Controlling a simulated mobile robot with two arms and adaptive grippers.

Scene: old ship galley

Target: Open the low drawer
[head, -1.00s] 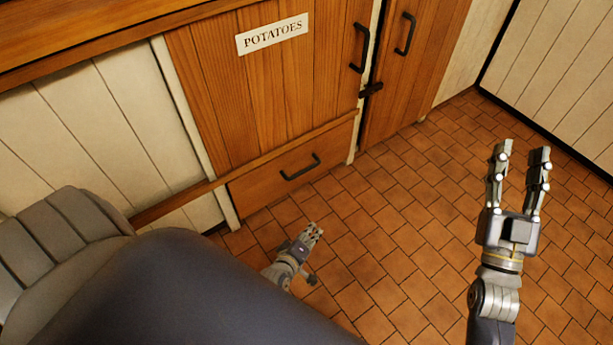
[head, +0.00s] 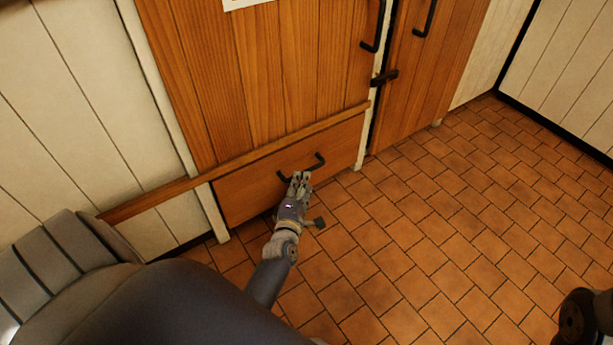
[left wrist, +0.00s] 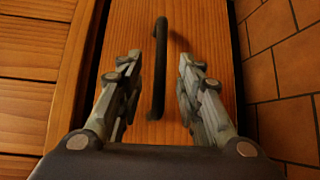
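The low drawer (head: 240,195) is a wooden front below the large cabinet door, and it looks closed. Its black bar handle (head: 318,162) is partly hidden by my left gripper (head: 300,178) in the head view. In the left wrist view the drawer front (left wrist: 218,50) fills the middle, and the handle (left wrist: 160,75) runs lengthwise between the fingers of my left gripper (left wrist: 160,58). The fingers are open, one on each side of the handle, with gaps visible. I cannot tell how far the fingertips are from the drawer front. My right gripper is out of view.
The cabinet door (head: 260,80) above has a tall black handle (head: 374,25). A second wooden door (head: 420,80) with a dark latch (head: 384,77) stands to the right. Part of my right arm (head: 575,318) shows at lower right.

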